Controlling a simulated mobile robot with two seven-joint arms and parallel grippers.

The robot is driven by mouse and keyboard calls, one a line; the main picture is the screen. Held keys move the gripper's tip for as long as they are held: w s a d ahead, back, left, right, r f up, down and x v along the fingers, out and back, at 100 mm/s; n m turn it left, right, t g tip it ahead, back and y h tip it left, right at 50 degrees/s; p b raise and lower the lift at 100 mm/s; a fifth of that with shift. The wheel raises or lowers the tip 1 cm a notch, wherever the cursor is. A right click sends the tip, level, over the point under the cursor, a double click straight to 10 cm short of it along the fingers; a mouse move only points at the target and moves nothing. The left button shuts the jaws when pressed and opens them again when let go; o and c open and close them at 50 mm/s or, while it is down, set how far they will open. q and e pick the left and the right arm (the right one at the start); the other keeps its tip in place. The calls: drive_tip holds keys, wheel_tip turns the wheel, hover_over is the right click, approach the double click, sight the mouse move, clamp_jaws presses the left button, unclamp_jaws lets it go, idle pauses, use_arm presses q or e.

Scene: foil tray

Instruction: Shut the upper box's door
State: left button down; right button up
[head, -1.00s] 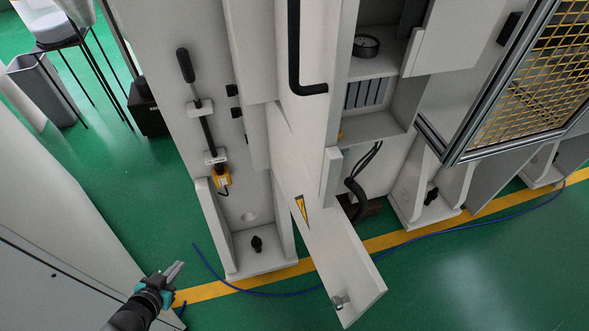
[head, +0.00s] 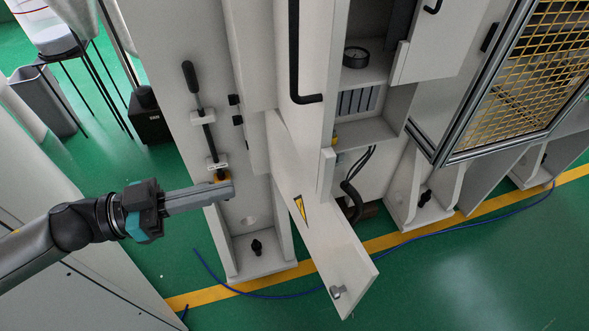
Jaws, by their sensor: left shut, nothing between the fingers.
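The upper box (head: 372,65) is open, with a round gauge and a row of grey blocks inside. Its door appears to be the pale panel (head: 435,48) swung out to the right, with a small black handle at the top edge of the head view. The top of this door is cut off. My left gripper (head: 230,189) is shut and empty, left of the box and apart from the door, in front of the lever's yellow part. My right gripper is not in view.
A lower door (head: 335,255) with a yellow warning triangle and metal latch hangs open toward the front. A tall panel with a black bar handle (head: 296,60) stands between my gripper and the box. A yellow mesh guard (head: 525,80) is at right.

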sight(314, 168)
use_arm(q)
drive_tip(key=p+x, duration=0.2)
drive_tip(key=x, duration=0.9)
drive_tip(key=shift+d, duration=0.1)
drive_tip(key=shift+w+d, duration=0.25)
drive_tip(key=shift+d, duration=0.3)
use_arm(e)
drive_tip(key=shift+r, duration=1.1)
use_arm(q)
drive_tip(key=shift+w, duration=0.1)
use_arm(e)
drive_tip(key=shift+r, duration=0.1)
